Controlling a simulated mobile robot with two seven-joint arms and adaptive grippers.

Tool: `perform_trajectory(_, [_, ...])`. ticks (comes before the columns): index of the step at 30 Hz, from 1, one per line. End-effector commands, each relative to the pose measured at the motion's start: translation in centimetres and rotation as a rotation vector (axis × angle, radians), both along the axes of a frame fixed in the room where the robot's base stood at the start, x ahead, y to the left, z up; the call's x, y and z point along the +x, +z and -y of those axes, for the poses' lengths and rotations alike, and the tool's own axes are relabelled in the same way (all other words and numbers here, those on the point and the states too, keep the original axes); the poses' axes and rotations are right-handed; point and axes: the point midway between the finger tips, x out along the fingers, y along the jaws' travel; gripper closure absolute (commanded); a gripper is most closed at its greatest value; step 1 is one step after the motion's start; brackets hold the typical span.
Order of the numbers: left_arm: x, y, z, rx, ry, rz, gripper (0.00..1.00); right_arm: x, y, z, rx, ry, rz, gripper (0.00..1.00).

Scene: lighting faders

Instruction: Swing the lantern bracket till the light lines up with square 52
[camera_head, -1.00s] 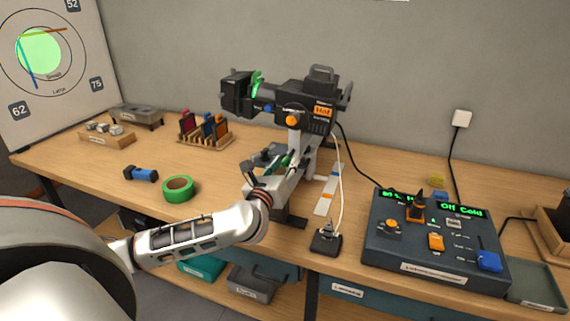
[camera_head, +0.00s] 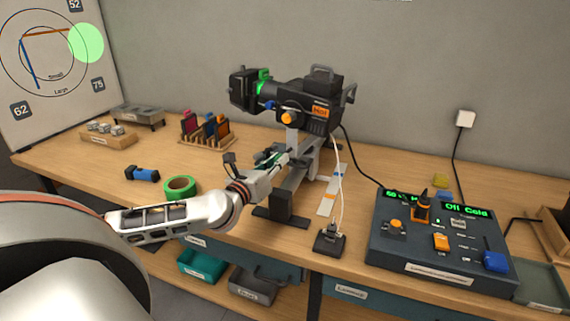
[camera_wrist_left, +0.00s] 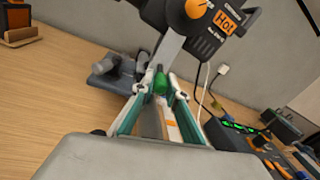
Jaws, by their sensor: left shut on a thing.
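The black lantern (camera_head: 322,90) sits on a grey bracket (camera_head: 292,142) above the bench and points left. Its light is a green spot (camera_head: 86,42) at the right edge of the target board (camera_head: 45,85). The spot is below and a little right of square 52 (camera_head: 75,5), which is cut by the top of the picture, and above square 75 (camera_head: 97,83). My left gripper (camera_head: 276,158) is shut on a green handle (camera_wrist_left: 161,83) below the lantern; its fingers stand on either side of it in the wrist view. My right gripper is out of view.
A control desk (camera_head: 440,240) with green displays stands at the right. A power cable runs beside the bracket to a small box (camera_head: 329,241).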

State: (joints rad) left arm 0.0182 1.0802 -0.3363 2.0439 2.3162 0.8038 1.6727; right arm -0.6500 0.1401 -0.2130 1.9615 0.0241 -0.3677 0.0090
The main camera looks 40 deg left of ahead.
Motion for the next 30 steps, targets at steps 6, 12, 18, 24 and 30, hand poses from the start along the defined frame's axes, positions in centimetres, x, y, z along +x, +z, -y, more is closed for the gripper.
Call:
perform_trajectory(6, [0.0, 0.1, -0.2, -0.002, -0.002, 0.000, 1.00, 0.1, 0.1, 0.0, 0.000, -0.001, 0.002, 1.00])
perform_trajectory(12, [0.0, 0.1, -0.1, -0.002, -0.002, 0.000, 0.69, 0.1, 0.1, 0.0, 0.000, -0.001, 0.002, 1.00])
perform_trajectory(18, [0.0, 0.1, -0.1, -0.001, -0.003, 0.000, 0.69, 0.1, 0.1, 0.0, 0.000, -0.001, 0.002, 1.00])
perform_trajectory(24, [-0.2, 0.0, 0.0, -0.001, -0.004, -0.001, 0.69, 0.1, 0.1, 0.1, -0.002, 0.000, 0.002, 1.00])
perform_trajectory(30, [-2.0, -0.1, 0.2, 0.001, -0.005, -0.003, 0.69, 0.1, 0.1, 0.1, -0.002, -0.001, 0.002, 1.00])
